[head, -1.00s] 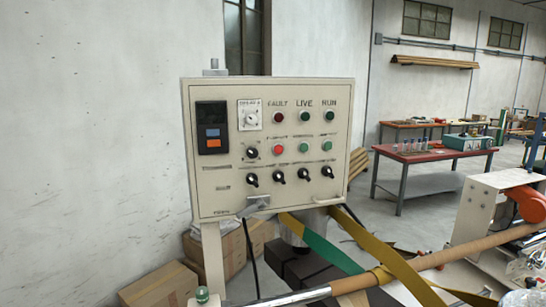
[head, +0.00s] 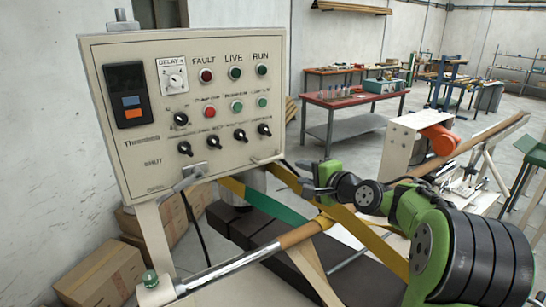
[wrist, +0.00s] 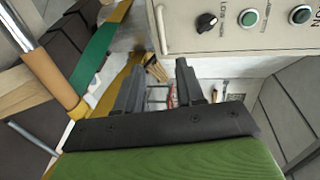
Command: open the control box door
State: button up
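The control box door (head: 215,115) is a cream panel with lamps, knobs and a small display. It looks shut, facing me. A grey latch handle (head: 192,176) sits near its bottom edge, left of the lower right corner. A pale bar handle (head: 266,159) sits at the lower right; it also shows in the wrist view (wrist: 161,30), upper middle. My gripper (head: 312,178) is right of and below the box's lower right corner, apart from it. In the wrist view my gripper's (wrist: 157,72) two dark fingers are spread with nothing between them.
Yellow and green belts (head: 268,205) and a roller bar (head: 300,234) run below the box. Cardboard boxes (head: 100,275) stand at lower left. A white machine part with an orange disc (head: 440,139) stands at right. A red-topped table (head: 355,97) is farther back.

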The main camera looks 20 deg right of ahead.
aim_at(269, 160)
jog(key=p+x, duration=0.2)
jog(key=x, duration=0.5)
jog(key=p+x, duration=0.2)
jog(key=x, duration=0.6)
jog(key=shift+a+r, duration=0.25)
jog(key=shift+w+f, duration=0.2)
jog(key=shift+w, duration=0.2)
jog(key=shift+s, duration=0.1)
grip_shut()
